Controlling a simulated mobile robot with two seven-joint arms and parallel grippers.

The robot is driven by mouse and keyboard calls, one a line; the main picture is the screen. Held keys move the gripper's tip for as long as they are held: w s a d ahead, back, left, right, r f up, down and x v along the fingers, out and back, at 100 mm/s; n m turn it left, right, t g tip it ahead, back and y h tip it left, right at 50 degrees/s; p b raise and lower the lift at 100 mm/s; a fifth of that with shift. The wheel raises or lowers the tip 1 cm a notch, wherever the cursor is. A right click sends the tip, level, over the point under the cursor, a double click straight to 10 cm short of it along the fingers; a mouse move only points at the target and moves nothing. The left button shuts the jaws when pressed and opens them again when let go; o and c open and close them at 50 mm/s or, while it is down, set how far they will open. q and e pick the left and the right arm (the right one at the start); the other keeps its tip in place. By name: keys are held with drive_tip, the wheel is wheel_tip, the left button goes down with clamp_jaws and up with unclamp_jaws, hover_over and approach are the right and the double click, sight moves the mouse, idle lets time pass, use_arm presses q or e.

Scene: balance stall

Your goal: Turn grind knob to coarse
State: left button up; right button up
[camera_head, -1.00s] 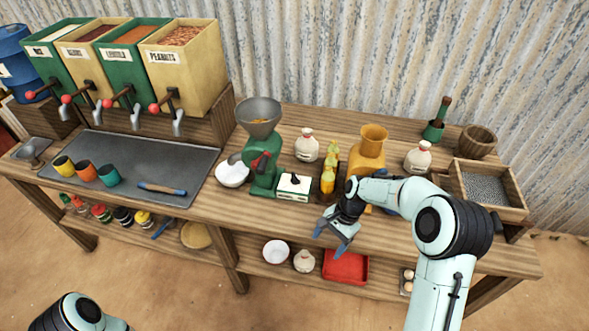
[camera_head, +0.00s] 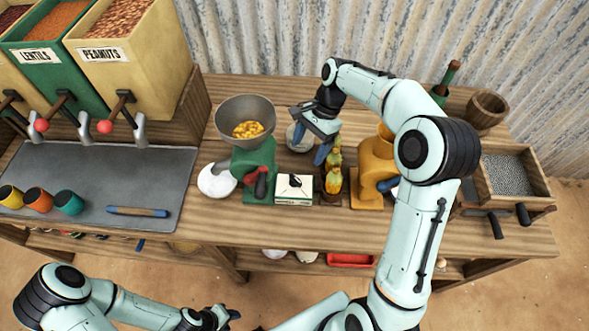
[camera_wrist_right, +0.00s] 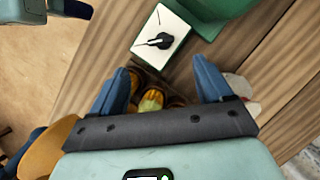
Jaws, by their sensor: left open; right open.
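The green grinder (camera_head: 254,165) stands on the counter with a grey hopper (camera_head: 243,112) holding yellow grain. The grind knob (camera_head: 294,182) is a black pointer on the white-topped box at the grinder's right; it also shows in the right wrist view (camera_wrist_right: 160,41). My right gripper (camera_head: 311,148) is open and empty, above the counter behind and right of the box. In the right wrist view its blue fingers (camera_wrist_right: 160,84) are spread apart, with the knob beyond their tips. My left gripper (camera_head: 226,316) is low at the front, apart from the counter; its fingers are small and partly hidden.
Yellow bottles (camera_head: 333,175) stand right of the knob box, close to my right gripper. A yellow machine (camera_head: 374,170) is further right. A white bowl (camera_head: 217,180) sits left of the grinder. The counter in front of the box is clear.

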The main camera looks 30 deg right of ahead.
sight(295, 178)
drive_tip(key=b+x, duration=0.1)
drive_tip(key=x, duration=1)
drive_tip(key=shift+a, duration=0.1)
drive_tip(key=c, duration=1)
